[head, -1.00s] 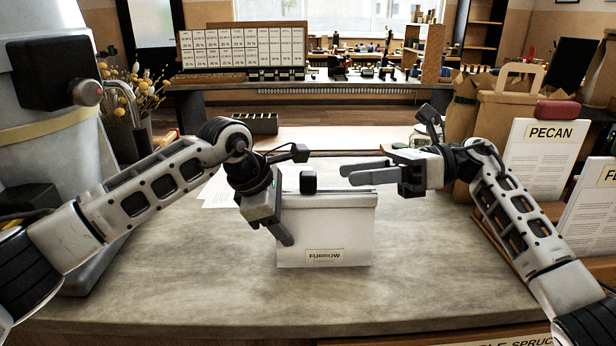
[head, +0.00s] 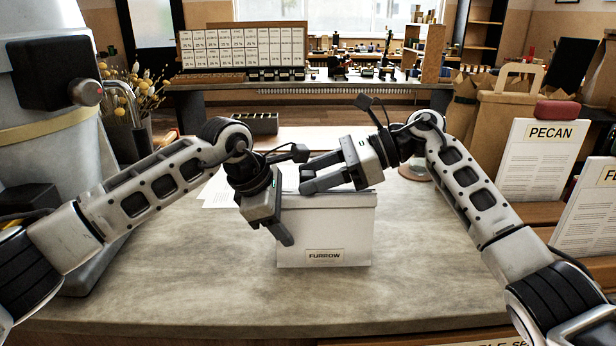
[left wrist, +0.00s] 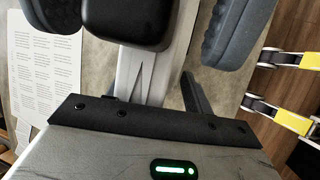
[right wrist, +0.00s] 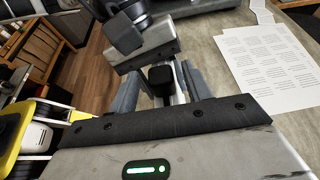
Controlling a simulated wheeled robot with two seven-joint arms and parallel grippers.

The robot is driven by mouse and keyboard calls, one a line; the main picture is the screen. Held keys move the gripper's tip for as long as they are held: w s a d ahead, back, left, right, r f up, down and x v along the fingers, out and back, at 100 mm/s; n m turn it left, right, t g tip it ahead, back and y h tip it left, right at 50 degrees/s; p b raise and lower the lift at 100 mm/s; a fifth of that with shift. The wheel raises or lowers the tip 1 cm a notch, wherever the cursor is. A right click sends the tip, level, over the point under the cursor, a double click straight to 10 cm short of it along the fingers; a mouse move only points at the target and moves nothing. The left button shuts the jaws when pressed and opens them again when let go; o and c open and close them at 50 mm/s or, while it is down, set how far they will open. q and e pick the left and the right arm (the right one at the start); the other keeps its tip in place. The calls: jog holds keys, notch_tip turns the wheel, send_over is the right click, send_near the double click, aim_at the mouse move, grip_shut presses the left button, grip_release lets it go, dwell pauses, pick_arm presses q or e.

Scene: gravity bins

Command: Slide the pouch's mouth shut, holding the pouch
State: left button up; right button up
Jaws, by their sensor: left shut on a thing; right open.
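The white pouch (head: 325,227), labelled FURROW, stands upright on the counter. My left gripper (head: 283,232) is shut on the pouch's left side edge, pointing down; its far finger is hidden. A black slider block sits at the left end of the pouch's mouth and shows in the right wrist view (right wrist: 160,75) and the left wrist view (left wrist: 128,20). My right gripper (head: 305,178) is open at the mouth's left end, its fingers pointing left. In the right wrist view the block lies between its fingers, with a gap on each side. In the head view these fingers hide the block.
The grey counter (head: 170,285) is clear in front of the pouch. Printed sheets (right wrist: 265,65) lie behind it at the left. A PECAN card (head: 540,160) and paper bags (head: 505,125) stand at the right. A metal hopper (head: 40,140) stands at the left.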

aim_at(369, 191)
jog(key=shift+a+f, duration=0.3)
jog(key=shift+a, duration=0.35)
grip_shut()
jog(key=d, duration=1)
jog(key=shift+d, duration=0.25)
grip_release()
jog(key=shift+d, duration=0.1)
jog(key=v, duration=0.7)
jog(key=shift+d+r, duration=0.2)
jog(key=shift+d, duration=0.05)
jog(key=shift+s, duration=0.1)
